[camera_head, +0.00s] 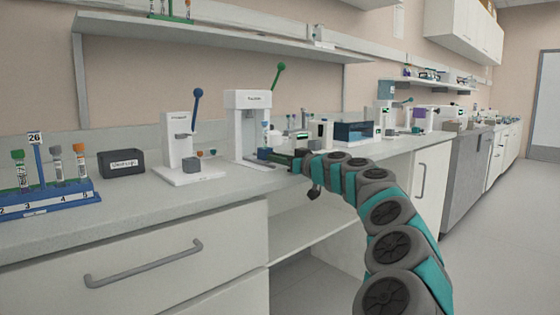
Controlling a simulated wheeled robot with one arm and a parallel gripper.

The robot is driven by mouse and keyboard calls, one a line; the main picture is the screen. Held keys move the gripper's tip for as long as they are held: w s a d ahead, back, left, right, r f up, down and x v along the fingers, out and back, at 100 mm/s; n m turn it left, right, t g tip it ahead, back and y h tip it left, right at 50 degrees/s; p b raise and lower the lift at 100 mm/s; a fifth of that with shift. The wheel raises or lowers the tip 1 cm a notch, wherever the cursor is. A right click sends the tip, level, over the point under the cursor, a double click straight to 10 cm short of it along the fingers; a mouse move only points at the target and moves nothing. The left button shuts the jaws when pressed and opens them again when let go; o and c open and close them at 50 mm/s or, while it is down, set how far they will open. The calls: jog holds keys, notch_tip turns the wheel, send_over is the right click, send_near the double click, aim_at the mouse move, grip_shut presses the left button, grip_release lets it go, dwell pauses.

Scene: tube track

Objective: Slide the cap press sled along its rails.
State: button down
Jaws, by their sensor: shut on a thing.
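A white cap press (248,112) with a green lever (278,76) stands on the bench near the middle of the picture. A low dark sled (281,156) lies at its base, on the right side toward the front edge. My arm reaches in from the lower right, and my gripper (301,160) is at the right end of the sled, shut on it. The fingertips are small and partly hidden, so the exact grip is hard to see. The rails under the sled cannot be made out clearly.
A second white press (180,140) with a blue lever stands to the left. Further left are a dark labelled box (121,163) and a blue tube rack (48,197). Small instruments and a dark blue box (354,132) stand behind and right of my gripper.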

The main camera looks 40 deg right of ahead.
jog(key=c, duration=0.7)
grip_release()
jog(key=shift+s+d+b, duration=0.2)
jog(key=shift+s+b, duration=0.1)
jog(key=shift+s, duration=1.65)
jog(key=shift+s+d+b, duration=0.15)
jog(key=shift+s+b, duration=0.15)
jog(key=shift+s, duration=1.65)
